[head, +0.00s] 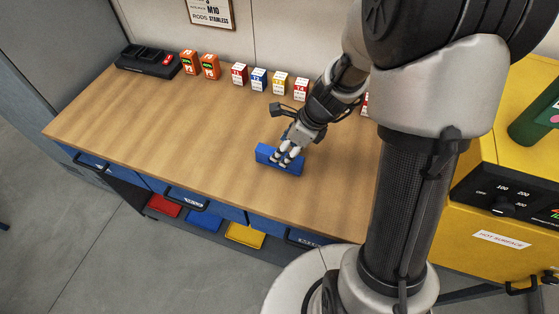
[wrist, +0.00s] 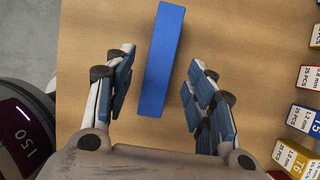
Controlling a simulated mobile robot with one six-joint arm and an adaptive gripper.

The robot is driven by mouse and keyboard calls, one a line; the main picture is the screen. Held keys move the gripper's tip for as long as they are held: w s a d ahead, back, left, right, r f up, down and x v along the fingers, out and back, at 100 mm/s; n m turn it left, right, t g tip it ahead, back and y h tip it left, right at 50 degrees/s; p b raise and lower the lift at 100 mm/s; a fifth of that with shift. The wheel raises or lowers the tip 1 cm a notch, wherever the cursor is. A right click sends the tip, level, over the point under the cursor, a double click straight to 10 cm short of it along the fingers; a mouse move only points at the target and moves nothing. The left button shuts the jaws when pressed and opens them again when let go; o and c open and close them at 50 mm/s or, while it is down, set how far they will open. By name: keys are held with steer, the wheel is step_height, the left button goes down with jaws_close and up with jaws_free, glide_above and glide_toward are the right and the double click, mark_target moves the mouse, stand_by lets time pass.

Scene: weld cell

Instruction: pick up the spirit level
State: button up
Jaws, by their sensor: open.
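The spirit level is a blue bar (head: 281,160) lying on the wooden workbench (head: 180,120), near its front edge in the head view. In the wrist view the blue bar (wrist: 162,62) runs lengthwise from the top edge down between my fingers. My gripper (head: 284,156) is over the bar in the head view, its fingers partly in front of it. In the wrist view my gripper (wrist: 160,80) is open, with one finger on each side of the bar and a visible gap on both sides. I cannot tell the exact height of the fingertips above the bench.
A black charger (head: 148,61), orange boxes (head: 199,64) and several small labelled boxes (head: 259,79) stand along the back of the bench. A yellow machine (head: 480,230) is at the right. The bench left of the bar is clear.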

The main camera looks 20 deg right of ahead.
mark_target(280, 160)
steer(key=b+x, duration=0.3)
steer(key=x, duration=0.2)
steer(key=shift+a, duration=0.1)
steer(key=shift+c, duration=0.6)
jaws_close()
